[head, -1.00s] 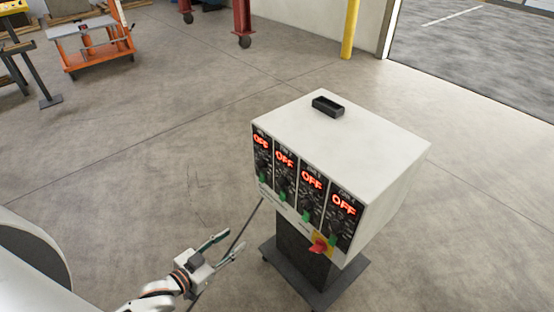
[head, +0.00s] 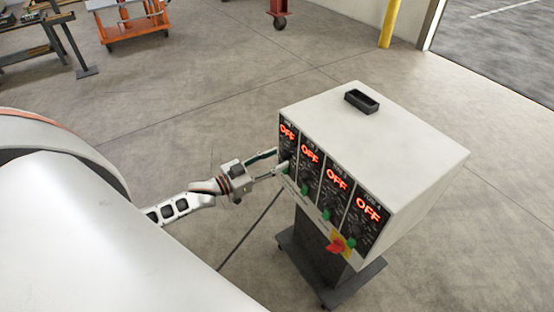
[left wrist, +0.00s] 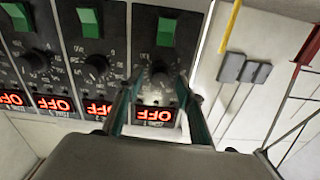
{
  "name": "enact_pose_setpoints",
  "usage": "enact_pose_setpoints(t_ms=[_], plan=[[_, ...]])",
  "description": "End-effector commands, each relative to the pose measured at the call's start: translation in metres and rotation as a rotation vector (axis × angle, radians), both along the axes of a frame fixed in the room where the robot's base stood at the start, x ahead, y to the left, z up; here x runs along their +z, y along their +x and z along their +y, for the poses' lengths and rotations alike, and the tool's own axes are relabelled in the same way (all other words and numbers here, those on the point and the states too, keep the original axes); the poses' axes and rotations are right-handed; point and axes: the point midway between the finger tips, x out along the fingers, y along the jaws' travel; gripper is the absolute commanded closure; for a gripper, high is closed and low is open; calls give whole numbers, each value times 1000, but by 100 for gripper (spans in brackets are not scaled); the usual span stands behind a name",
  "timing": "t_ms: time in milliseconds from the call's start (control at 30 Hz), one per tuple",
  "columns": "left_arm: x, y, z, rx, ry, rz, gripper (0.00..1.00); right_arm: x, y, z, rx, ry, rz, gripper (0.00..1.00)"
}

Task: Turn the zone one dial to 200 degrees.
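The control box (head: 405,135) has several zone panels in a row on its front. The leftmost panel is zone one; its display (head: 287,132) glows red OFF. The left wrist view is upside down, so this panel is at the right of the row, with its OFF display (left wrist: 154,115), black dial (left wrist: 160,74) and green switch (left wrist: 166,32). My left gripper (head: 280,160) is at this panel with its fingers apart. In the left wrist view its fingertips (left wrist: 160,82) lie on either side of the dial, with no clear contact. My right gripper is not in view.
The other panels also read OFF, one display (head: 368,208) at the right. A red and yellow main switch (head: 340,245) sits below them. The box stands on a dark wheeled pedestal (head: 318,250). A black tray (head: 361,101) is on top. Open floor surrounds it.

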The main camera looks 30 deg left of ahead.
Motion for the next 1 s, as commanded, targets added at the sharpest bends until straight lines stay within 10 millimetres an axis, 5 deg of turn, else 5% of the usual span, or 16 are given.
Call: enact_pose_setpoints(t_ms=[367,533,1000], plan=[[0,7,-3,0,0,1,62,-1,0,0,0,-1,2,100],[0,7,-3,0,0,0,100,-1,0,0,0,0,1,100],[1,7,-3,0,85,-35,100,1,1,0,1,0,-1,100]])
